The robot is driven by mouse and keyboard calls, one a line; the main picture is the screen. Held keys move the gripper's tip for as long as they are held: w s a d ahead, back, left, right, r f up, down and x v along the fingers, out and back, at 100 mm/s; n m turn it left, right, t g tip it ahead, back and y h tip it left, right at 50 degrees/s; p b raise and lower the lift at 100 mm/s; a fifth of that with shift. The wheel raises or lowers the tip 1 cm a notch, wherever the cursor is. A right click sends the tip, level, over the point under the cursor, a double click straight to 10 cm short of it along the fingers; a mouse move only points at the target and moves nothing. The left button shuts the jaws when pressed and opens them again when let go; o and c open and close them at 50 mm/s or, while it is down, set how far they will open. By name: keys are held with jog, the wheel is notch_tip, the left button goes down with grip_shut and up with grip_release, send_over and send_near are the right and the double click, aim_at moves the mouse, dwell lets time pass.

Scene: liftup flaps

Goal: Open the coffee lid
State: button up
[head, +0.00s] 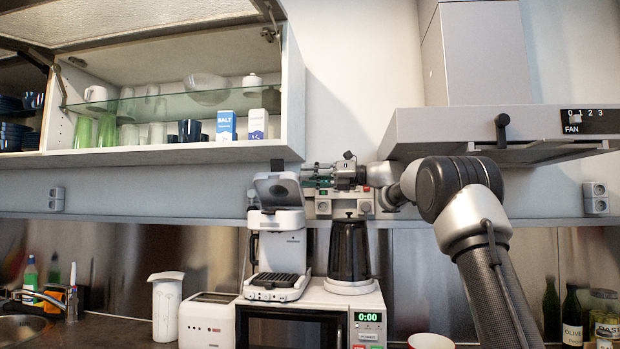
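The white and grey coffee machine (279,250) stands on top of the microwave. Its lid (279,190) is raised and tilted back, with its grey underside facing the camera. My gripper (308,176) is just right of the raised lid, at about the height of its upper part, with the arm coming in from the right. I cannot tell whether the gripper touches the lid. The fingers are small and seen from the side, so their opening is unclear.
A black kettle (349,250) stands right of the coffee machine, below my arm. The microwave (300,328) is under both. An open wall cabinet (170,155) is above left, and the range hood (480,125) is above right. A toaster (207,318) stands left.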

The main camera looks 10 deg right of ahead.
jog(key=shift+o, duration=1)
jog(key=v, duration=0.7)
jog(key=shift+d, duration=0.25)
jog(key=shift+s, duration=0.1)
